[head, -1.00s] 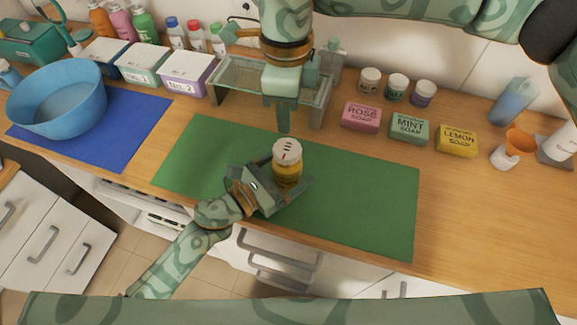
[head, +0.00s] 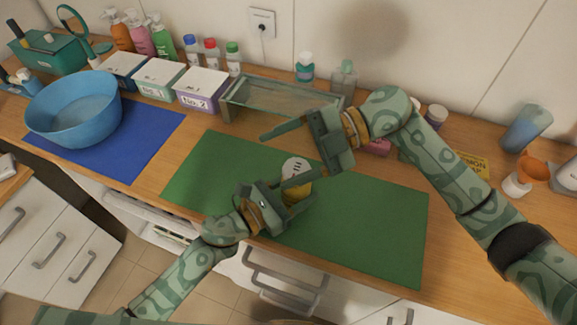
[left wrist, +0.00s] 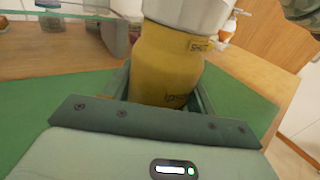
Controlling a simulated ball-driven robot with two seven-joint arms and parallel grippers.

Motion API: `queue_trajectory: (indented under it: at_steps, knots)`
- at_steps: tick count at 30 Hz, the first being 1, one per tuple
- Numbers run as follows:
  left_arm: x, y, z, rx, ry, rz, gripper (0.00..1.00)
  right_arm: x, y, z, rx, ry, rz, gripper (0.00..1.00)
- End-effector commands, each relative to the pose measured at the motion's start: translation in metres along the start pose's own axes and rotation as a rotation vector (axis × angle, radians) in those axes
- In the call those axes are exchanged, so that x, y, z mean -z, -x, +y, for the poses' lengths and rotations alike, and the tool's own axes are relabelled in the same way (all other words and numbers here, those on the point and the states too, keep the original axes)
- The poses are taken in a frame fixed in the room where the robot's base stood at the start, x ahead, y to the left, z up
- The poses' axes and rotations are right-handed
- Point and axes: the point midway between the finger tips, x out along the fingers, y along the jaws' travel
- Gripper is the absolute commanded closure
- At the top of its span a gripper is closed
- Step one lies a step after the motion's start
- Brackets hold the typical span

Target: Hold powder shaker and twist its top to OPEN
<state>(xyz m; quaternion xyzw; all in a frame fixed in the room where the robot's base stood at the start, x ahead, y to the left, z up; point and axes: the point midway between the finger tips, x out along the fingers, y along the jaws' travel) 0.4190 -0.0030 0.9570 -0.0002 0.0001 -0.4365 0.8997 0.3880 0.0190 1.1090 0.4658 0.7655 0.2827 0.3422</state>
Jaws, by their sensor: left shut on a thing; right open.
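The powder shaker has a yellow body (head: 297,191) and a white top (head: 295,166) with dark marks. It stands over the green mat (head: 370,215). My left gripper (head: 281,203) is shut around the body from the front left. In the left wrist view the yellow body (left wrist: 167,65) sits between its fingers, with the white top (left wrist: 188,12) above, cut by the frame edge. My right gripper (head: 275,160) is open, its fingers pointing left. In the head view the top shows between them, and the nearer finger crosses in front of the shaker. I cannot tell whether they touch.
A glass tray or rack (head: 270,97) stands behind the mat. A blue bowl (head: 72,108) on a blue mat and several lidded boxes are at left. My right arm partly hides soaps and jars at right. The mat's right part is clear.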

Motion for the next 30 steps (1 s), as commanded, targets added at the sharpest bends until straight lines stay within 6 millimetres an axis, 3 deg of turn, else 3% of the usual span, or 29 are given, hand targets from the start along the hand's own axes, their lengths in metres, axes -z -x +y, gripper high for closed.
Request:
queue_trajectory:
  at_steps: [3, 6, 10, 14, 17, 30]
  knots:
    - [0.000, 0.000, 0.000, 0.000, 0.000, 0.001, 0.68, -0.020, 0.031, -0.031, -0.219, -0.364, 0.005, 0.28]
    - [0.000, 0.000, 0.000, 0.000, 0.000, 0.001, 0.68, -0.033, 0.057, -0.057, -0.364, -0.611, 0.013, 0.28]
    - [0.000, 0.000, 0.000, 0.000, 0.000, 0.001, 0.68, -0.043, 0.082, -0.084, -0.490, -0.824, 0.024, 0.28]
    - [0.000, 0.000, 0.000, 0.000, 0.000, 0.001, 0.68, -0.047, 0.091, -0.096, -0.546, -0.918, 0.032, 0.28]
    - [0.000, 0.000, 0.000, 0.000, 0.000, 0.001, 0.68, -0.049, 0.085, -0.094, -0.557, -0.936, 0.037, 0.28]
    - [0.000, 0.000, 0.000, 0.000, 0.000, 0.001, 0.68, -0.067, 0.008, -0.052, -0.555, -0.933, 0.037, 0.28]
